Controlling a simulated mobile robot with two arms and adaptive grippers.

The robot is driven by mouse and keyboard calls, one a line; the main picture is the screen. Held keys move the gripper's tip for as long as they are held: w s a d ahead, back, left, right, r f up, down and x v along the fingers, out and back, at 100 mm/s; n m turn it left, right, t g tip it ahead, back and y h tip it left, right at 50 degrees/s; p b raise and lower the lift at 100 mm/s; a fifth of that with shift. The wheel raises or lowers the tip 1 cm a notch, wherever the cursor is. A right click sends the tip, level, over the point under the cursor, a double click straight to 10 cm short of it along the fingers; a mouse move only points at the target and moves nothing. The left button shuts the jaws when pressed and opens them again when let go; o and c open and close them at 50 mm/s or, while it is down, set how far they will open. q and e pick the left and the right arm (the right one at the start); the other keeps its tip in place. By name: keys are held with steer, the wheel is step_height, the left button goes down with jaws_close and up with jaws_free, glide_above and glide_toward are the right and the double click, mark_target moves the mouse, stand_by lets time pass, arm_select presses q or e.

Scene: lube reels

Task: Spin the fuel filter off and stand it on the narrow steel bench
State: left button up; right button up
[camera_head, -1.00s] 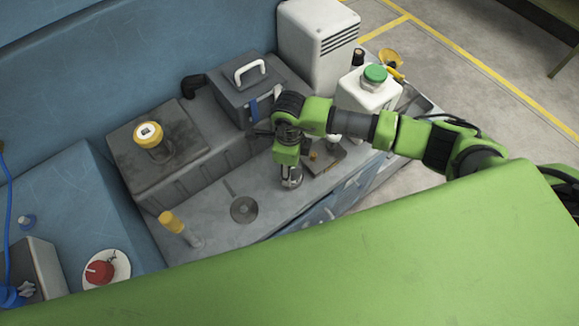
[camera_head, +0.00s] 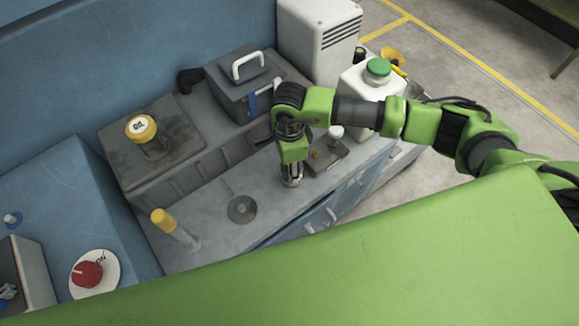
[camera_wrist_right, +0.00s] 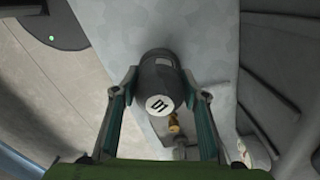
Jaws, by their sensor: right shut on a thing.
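A dark grey cylinder (camera_wrist_right: 158,72), which looks like the fuel filter, has a white end disc with black characters. In the right wrist view it sits between the two fingers of my right gripper (camera_wrist_right: 162,100), which is shut on it. In the head view my right gripper (camera_head: 291,178) points down over the grey steel surface (camera_head: 215,240) beside the engine block; the cylinder is mostly hidden by the gripper there. I cannot tell whether it touches anything beneath or which surface is the narrow steel bench. My left gripper is not in view.
A yellow-capped oil filler (camera_head: 140,128) stands on the block at left. A yellow-topped post (camera_head: 163,220) and a round plate (camera_head: 242,209) are on the grey surface.

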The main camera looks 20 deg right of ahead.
steer(key=n+b, duration=0.2)
steer(key=n, duration=0.1)
steer(key=shift+s+f, duration=0.1)
steer(key=shift+f, duration=0.15)
steer(key=shift+s+r+n+b, duration=0.15)
steer(key=shift+n+b, duration=0.15)
steer(key=shift+n, duration=0.3)
steer(key=n+b, duration=0.3)
steer(key=shift+d+f, duration=0.1)
steer(key=shift+f, duration=0.2)
steer(key=shift+r+n+b, duration=0.1)
steer(key=shift+n+b, duration=0.55)
steer(key=shift+n, duration=0.15)
steer(key=shift+s+r+n, duration=0.1)
steer(key=shift+r+n, duration=0.05)
steer(key=shift+n, duration=0.15)
